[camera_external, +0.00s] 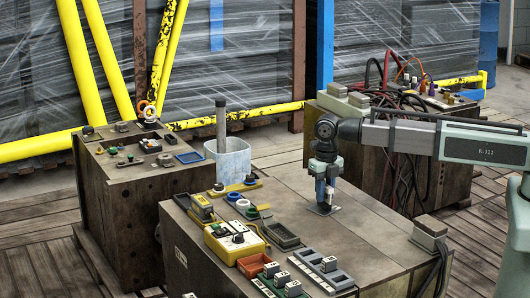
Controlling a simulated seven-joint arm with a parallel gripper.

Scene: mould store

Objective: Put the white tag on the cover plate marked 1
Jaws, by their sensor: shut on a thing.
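My gripper (325,203) points straight down over the middle of the dark bench top (370,235), close to its surface. Its jaws are shut on a small pale piece, which I take to be the white tag (329,196); the fingers hide much of it. Just below the fingertips is a small dark flat patch (314,210), perhaps a plate or a shadow. I cannot tell whether the tag touches it. Small blocks with pale marked tops (271,270) stand at the front edge, in green and grey holders. Their marks are too small to read, so I cannot pick out cover plate 1.
A yellow box with knobs (234,242), a dark tray (281,234) and an orange tray (254,265) crowd the bench's left part. A pale bucket with a post (229,160) stands behind. A grey box (430,231) sits at the right corner. The bench's middle is mostly bare.

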